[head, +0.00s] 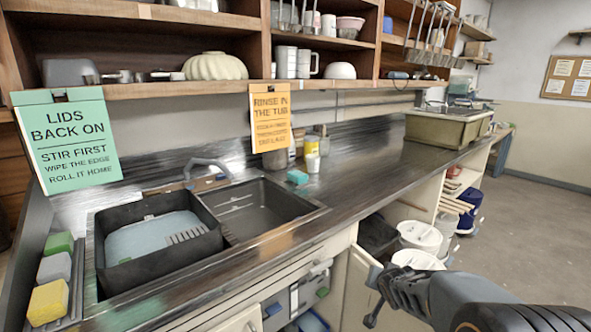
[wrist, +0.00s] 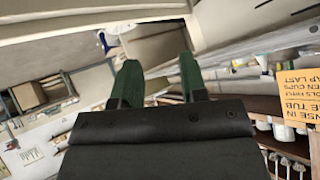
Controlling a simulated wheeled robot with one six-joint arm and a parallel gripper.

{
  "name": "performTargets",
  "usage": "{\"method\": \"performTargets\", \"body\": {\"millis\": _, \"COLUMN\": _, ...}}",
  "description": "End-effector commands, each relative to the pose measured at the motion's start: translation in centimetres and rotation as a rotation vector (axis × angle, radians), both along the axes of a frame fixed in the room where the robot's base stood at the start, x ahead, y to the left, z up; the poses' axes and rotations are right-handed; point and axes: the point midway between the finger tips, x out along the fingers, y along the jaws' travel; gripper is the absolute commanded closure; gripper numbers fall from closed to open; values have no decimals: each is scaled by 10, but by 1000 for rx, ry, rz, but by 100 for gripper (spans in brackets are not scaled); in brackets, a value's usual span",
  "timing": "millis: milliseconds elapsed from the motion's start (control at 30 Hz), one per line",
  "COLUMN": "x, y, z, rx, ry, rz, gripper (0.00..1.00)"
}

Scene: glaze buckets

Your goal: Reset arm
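My arm (head: 470,300) reaches in from the lower right of the head view, in front of the counter's open lower shelves. My gripper (wrist: 158,75) shows in the wrist view as two green fingers set well apart, with nothing between them. In the head view its end is near the white buckets (head: 420,236), but I cannot tell how far in front of them it is. No object is held.
A dark counter (head: 350,165) holds a sink (head: 262,208) with a black tub (head: 155,238). Sponges (head: 48,300) lie at the left. An orange sign (head: 270,117) and a green sign (head: 68,140) hang from the shelf. Open floor (head: 535,235) lies at the right.

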Motion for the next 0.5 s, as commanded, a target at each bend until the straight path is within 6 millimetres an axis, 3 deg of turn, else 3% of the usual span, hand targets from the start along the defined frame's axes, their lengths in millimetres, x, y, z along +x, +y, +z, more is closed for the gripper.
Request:
{"method": "performTargets", "body": {"millis": 33, "x": -24, "y": 6, "z": 44, "rx": -44, "ry": 52, "rz": 12, "gripper": 61}}
{"method": "performTargets", "body": {"millis": 200, "x": -107, "y": 28, "z": 99, "rx": -125, "ry": 272, "rz": 107, "gripper": 61}}
{"method": "performTargets", "body": {"millis": 400, "x": -182, "y": 54, "z": 133, "rx": -138, "ry": 452, "rz": 265, "gripper": 61}}
{"method": "performTargets", "body": {"millis": 500, "x": -206, "y": 62, "z": 140, "rx": -135, "ry": 503, "rz": 328, "gripper": 61}}
